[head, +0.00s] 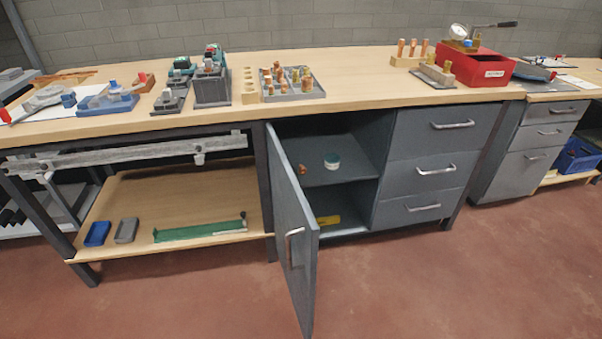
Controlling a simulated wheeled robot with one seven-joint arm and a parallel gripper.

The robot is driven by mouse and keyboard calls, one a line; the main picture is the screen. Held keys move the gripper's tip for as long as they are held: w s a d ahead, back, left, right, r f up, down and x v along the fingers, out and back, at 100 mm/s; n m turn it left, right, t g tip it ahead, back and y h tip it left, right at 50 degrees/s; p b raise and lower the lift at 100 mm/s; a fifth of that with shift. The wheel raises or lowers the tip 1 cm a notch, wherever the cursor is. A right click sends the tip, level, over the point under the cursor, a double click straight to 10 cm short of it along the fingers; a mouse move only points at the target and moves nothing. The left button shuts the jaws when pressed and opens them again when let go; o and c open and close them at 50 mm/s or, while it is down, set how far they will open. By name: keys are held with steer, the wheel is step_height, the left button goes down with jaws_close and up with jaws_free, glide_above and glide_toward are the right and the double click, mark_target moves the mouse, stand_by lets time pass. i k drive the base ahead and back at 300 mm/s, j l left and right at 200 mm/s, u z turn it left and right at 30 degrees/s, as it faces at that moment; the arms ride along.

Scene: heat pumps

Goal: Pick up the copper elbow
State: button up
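A small copper-coloured piece (301,171) lies on the upper shelf inside the open cabinet (350,130), close to the inner side of the door. It looks like a copper elbow, but it is too small to be sure, and the door edge partly hides it. More copper and brass fittings stand in a grey tray (314,95) on the bench; I cannot tell whether one of them is an elbow. My gripper is not in view.
The cabinet door (290,225) stands open, sticking out into the floor space. A white and green round tub (332,161) is on the cabinet's upper shelf and a yellow object (328,220) lies below. Drawers (435,170) are shut on the right. The red floor (450,290) in front is clear.

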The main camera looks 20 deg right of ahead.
mark_target(302, 171)
steer(key=l+u, duration=0.1)
steer(key=u, duration=0.25)
steer(key=i+l+u, duration=0.1)
steer(key=u, duration=0.25)
steer(key=l+u, duration=0.15)
steer(key=u, duration=0.15)
steer(key=i+l+u, duration=0.15)
steer(key=l+u, duration=0.3)
steer(key=l, duration=0.8)
steer(key=l+u, duration=0.45)
steer(key=l, duration=1.4)
steer(key=k+l, duration=0.1)
steer(key=l, duration=0.55)
